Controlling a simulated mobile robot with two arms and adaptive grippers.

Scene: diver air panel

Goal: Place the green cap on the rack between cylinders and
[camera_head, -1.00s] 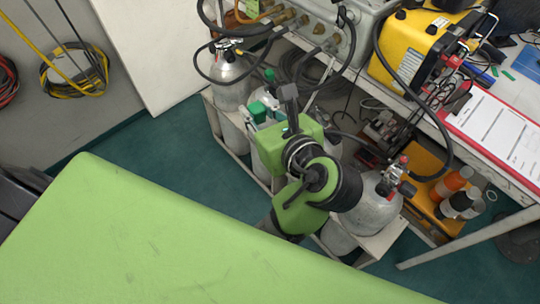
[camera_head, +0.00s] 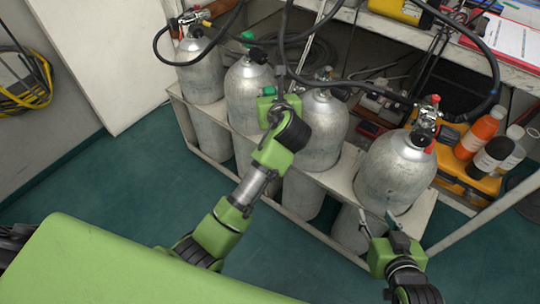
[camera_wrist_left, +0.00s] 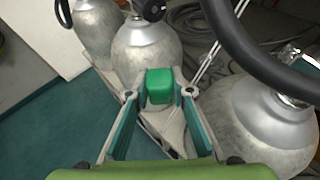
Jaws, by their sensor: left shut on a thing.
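The green cap (camera_wrist_left: 160,86) is between the fingertips of my left gripper (camera_wrist_left: 161,90) in the left wrist view. A bit of the cap (camera_head: 268,91) shows in the head view beside my left gripper (camera_head: 280,106). The gripper is shut on it, between the second cylinder (camera_head: 248,95) and the third cylinder (camera_head: 318,122). The white rack (camera_wrist_left: 168,128) shows below the cap; I cannot tell whether they touch. The first cylinder (camera_head: 200,70) is at the left and the fourth (camera_head: 393,177) at the right. My right gripper (camera_head: 379,217) is open and empty, in front of the fourth cylinder.
A green valve knob (camera_head: 248,36) tops the second cylinder. Black hoses (camera_head: 285,50) hang over the cylinders. A bench with a clipboard (camera_head: 497,40) is at the upper right. Orange and white bottles (camera_head: 480,134) stand in a yellow case at right. A green surface (camera_head: 110,265) fills the lower left.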

